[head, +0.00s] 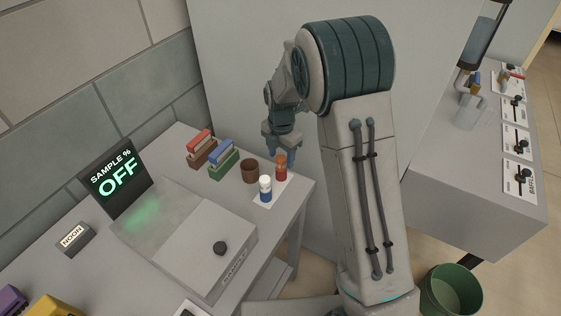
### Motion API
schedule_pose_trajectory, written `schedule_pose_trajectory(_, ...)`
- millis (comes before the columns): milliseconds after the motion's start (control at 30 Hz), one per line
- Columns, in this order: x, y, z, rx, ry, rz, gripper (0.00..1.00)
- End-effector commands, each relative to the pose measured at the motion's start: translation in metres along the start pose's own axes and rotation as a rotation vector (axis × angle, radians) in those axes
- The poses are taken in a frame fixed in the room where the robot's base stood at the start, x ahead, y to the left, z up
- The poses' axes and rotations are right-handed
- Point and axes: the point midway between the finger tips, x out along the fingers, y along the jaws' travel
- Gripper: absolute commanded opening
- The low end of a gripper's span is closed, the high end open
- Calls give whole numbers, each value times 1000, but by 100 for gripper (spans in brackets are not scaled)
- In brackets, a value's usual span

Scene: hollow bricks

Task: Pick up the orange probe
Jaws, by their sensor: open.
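The orange probe (281,169), a small upright orange cylinder with a darker top, stands near the right corner of the grey table, at a white card. My gripper (282,151) is open and points down just above and beside the probe's top. Nothing shows between its fingers. The fingertips are small in this view, so I cannot tell whether they touch the probe. A white-topped blue cylinder (265,188) stands on the white card, just in front and left of the probe.
A brown cup (250,171) stands close left of the probe. A blue-topped green block (223,160) and a red-topped brown block (201,149) sit further left. A green bin (452,291) stands on the floor.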

Motion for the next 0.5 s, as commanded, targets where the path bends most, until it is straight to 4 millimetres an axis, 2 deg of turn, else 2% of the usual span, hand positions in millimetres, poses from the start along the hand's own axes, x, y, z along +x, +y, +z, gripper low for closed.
schedule_pose_trajectory(100, 16, 0, -1, -1, 1, -2, 54)
schedule_pose_trajectory(200, 24, 0, 0, 0, 0, -1, 54)
schedule_pose_trajectory(467, 26, 0, 0, 0, -1, 1, 54)
schedule_pose_trajectory(500, 26, 0, 0, 0, -1, 1, 42)
